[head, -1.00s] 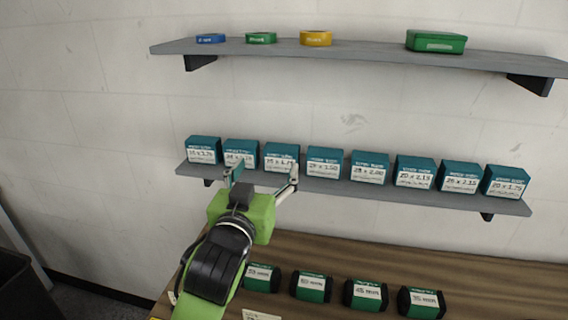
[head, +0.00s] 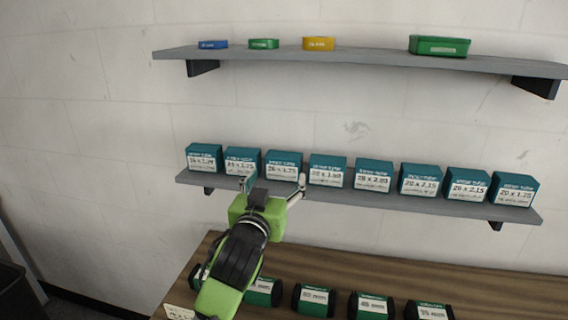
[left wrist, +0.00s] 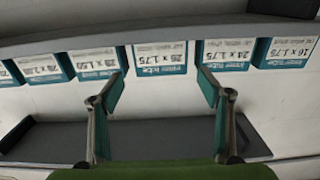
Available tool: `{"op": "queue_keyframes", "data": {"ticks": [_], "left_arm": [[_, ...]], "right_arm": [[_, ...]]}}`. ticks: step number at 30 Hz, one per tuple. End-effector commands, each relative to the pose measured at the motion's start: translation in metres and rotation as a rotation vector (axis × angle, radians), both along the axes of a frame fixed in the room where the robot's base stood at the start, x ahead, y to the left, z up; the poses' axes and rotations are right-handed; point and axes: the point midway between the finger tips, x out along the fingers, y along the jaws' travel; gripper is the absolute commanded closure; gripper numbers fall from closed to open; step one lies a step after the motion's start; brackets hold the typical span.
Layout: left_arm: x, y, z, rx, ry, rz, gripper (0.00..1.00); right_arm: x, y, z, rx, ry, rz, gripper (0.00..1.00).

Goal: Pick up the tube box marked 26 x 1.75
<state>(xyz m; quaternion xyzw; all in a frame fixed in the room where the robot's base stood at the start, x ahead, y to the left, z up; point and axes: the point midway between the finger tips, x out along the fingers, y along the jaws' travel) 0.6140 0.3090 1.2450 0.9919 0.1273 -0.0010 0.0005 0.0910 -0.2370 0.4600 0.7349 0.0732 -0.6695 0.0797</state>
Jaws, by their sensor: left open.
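The tube box marked 26 x 1.75 (head: 283,166) is teal with a white label and is third from the left on the lower shelf. In the left wrist view the picture is upside down, and this box (left wrist: 160,58) shows near the middle. My left gripper (head: 274,186) is open and empty, just in front of the box. In the wrist view its fingers (left wrist: 158,90) stand apart on either side of the box's line, not visibly touching it. My right gripper is not in view.
Similar teal boxes stand close on both sides, including the 24 x 1.75 box (head: 241,161) and a 28 x 1.50 box (head: 327,170). The lower shelf (head: 395,197) has a narrow front edge. Below is a wooden bench (head: 480,285) with green-labelled packs; an upper shelf (head: 370,59) is above.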

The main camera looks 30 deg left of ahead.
Motion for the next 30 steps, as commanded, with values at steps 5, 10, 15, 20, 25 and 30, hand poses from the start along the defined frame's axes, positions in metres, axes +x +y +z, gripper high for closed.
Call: {"op": "queue_keyframes", "data": {"ticks": [5, 10, 15, 20, 25, 30], "left_arm": [[0.012, 0.003, 0.000, 0.001, 0.000, 0.000, 0.29], [0.025, 0.007, 0.005, 0.002, 0.001, 0.000, 0.29], [0.047, 0.014, 0.006, 0.003, 0.001, 0.001, 0.29], [0.060, 0.018, 0.004, 0.002, 0.001, 0.000, 0.29], [0.063, 0.018, 0.003, 0.001, -0.001, 0.000, 0.29], [0.063, 0.018, 0.003, 0.001, -0.001, -0.001, 0.42]], "right_arm": [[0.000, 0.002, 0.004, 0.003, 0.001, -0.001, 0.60], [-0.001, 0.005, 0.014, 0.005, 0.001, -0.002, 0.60], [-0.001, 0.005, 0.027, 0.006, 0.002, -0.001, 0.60], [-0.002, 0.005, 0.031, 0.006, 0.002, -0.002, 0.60], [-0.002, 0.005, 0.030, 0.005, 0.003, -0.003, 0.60], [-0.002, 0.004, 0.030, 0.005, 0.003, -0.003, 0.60]]}}
